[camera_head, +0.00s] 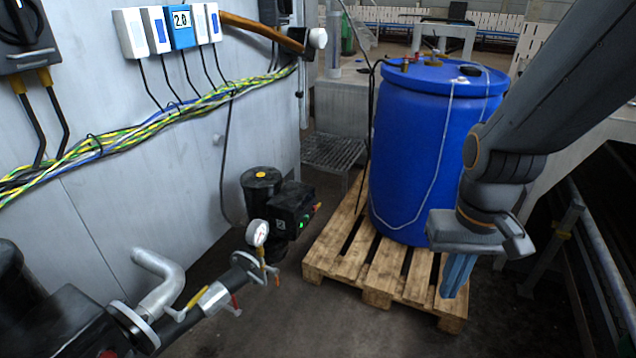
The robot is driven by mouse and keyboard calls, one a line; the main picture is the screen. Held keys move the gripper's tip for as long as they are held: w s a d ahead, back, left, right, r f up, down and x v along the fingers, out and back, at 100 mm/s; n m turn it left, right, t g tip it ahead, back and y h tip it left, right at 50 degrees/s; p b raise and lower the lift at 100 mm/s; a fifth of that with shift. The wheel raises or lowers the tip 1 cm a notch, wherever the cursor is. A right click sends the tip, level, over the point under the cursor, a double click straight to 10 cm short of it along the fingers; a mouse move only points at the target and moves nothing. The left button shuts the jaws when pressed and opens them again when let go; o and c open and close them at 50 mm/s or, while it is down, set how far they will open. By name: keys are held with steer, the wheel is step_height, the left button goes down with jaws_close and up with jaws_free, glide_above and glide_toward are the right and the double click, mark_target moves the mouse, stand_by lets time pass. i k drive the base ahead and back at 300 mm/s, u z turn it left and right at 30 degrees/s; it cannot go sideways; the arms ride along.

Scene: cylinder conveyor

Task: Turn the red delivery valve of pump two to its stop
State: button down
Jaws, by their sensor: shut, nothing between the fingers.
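A black pump (265,205) with a dark control box (290,212) stands on the floor at the centre-left. The box has a green light and a small red and yellow part on its right side. A pipe (215,296) with a round gauge (257,233) lies in front of it. I cannot tell which red part is the delivery valve of pump two. My gripper (456,288) points down at the right, shut and empty, in front of the blue drum and well apart from the pipe.
A blue drum (415,165) stands on a wooden pallet (345,255). A grey cabinet (170,190) with cables and small boxes fills the left. A dark motor (65,325) is at the lower left. Bare floor (310,325) lies between pipe and pallet. Railings (585,245) run along the right.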

mark_target(237, 311)
steer(key=z, duration=0.25)
steer(key=k, duration=0.1)
steer(key=u, duration=1.6)
